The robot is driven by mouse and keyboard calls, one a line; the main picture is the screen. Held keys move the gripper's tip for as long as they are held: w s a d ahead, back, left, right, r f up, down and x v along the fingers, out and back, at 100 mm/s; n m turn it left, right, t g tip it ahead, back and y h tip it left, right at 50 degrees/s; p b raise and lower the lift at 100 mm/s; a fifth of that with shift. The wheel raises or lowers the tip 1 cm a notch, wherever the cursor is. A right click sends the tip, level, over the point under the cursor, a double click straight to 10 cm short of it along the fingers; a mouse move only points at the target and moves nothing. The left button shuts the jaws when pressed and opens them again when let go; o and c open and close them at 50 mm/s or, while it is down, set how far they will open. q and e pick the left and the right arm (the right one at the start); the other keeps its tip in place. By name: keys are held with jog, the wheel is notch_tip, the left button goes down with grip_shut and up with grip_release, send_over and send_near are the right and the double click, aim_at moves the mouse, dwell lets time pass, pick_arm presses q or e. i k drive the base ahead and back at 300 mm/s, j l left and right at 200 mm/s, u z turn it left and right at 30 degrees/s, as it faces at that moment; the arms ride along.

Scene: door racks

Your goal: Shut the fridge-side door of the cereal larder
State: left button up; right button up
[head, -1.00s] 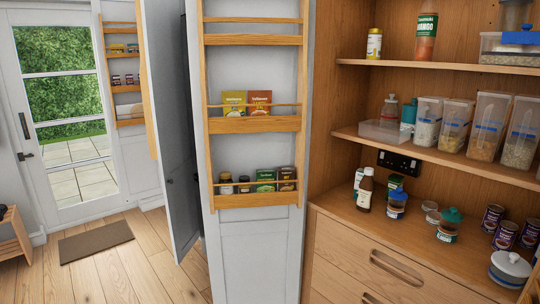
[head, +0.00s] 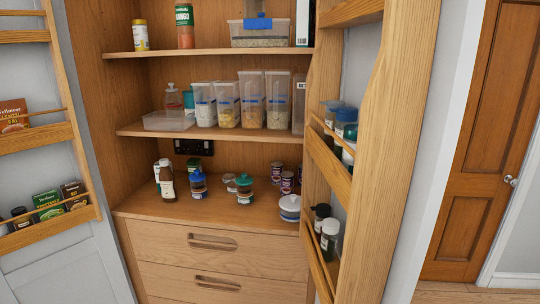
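The cereal larder (head: 222,175) stands open in the head view, with tubs of cereal on its middle shelf. Its left door (head: 60,262) is swung open at the left edge, with wooden racks holding small boxes and jars. Its right door (head: 393,140) is also swung open, seen nearly edge-on, with wooden racks of jars on its inner face. No fridge shows, so I cannot tell which door is the fridge-side one. Neither of my grippers is in view.
Bottles, jars and cans stand on the counter (head: 140,207) above the drawers (head: 205,242). A wooden room door (head: 496,140) with a silver knob is at the far right. A little bare floor (head: 470,297) shows below it.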

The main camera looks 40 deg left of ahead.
aim_at(73, 256)
jog(key=k+j+z, duration=0.1)
jog(key=j, duration=0.35)
jog(key=k+j+z, duration=0.15)
jog(key=j, duration=0.25)
jog(key=j+z, duration=0.1)
jog(key=j, duration=0.3)
jog(key=k+j+z, duration=0.15)
jog(key=j, duration=0.25)
jog(key=k+j+z, duration=0.1)
jog(key=j, duration=0.3)
jog(key=k+j, duration=0.25)
jog(key=j, duration=0.25)
jog(key=k+j, duration=0.2)
jog(key=j, duration=0.3)
jog(key=k+j, duration=0.25)
jog(key=j, duration=0.25)
jog(key=k+j, duration=0.2)
jog(key=j, duration=0.3)
jog(key=k+j, duration=0.25)
jog(key=j, duration=0.25)
jog(key=k+j, duration=0.2)
jog(key=j, duration=0.3)
jog(key=k+j, duration=0.25)
jog(key=j, duration=0.25)
jog(key=k+j, duration=0.2)
jog(key=j, duration=0.25)
jog(key=k+u, duration=0.1)
jog(key=k, duration=0.35)
jog(key=k+j+u, duration=0.25)
jog(key=k+j, duration=0.4)
